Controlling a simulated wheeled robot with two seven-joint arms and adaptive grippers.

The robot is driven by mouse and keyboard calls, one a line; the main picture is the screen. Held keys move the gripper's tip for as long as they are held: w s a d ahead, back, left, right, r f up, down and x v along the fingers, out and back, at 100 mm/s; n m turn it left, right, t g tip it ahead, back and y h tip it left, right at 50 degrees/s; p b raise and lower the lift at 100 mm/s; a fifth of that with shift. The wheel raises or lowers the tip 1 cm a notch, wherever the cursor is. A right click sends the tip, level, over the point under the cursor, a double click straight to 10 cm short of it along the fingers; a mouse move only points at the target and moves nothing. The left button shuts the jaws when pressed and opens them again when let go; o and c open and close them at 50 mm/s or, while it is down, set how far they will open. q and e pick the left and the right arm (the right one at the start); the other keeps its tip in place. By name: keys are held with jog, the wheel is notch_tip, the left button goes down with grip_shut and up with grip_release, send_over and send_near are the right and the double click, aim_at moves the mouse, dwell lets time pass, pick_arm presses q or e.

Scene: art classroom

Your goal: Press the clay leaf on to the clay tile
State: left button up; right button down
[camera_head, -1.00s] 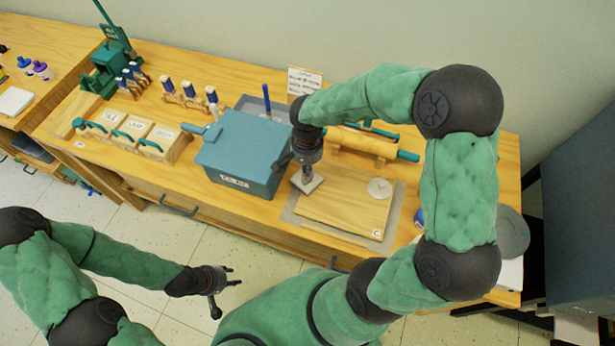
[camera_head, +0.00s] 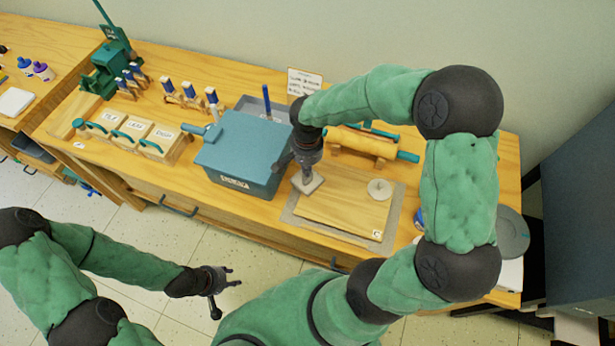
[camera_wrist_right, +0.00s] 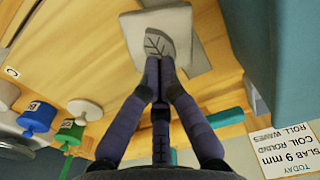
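The clay tile (camera_wrist_right: 185,58) is a pale grey square, tilted in the right wrist view. It also shows in the head view (camera_head: 313,187) at the back left of the wooden board. The clay leaf (camera_wrist_right: 158,42) is a small grey leaf shape with dark veins, lying flat on the tile. My right gripper (camera_wrist_right: 164,68) has its fingers together, with the tips at the leaf's near edge. They seem to touch it; I cannot tell whether they pinch any of it. In the head view my right gripper (camera_head: 306,178) points down over the tile. My left gripper (camera_head: 230,290) is open and empty before the table.
The board (camera_head: 345,214) carries a pale round disc (camera_head: 380,188) at its right. A blue-grey box (camera_head: 240,150) stands just left of my right gripper. A rolling pin (camera_head: 365,143) lies on a stand behind the board. Several lidded wooden boxes (camera_head: 130,132) stand farther left.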

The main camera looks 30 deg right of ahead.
jog(key=shift+f+b, duration=0.95)
jog(key=shift+f, duration=0.2)
dwell(0.6)
notch_tip(320, 180, up, 9)
jog(key=p, duration=0.6)
dwell(0.4)
dwell(0.4)
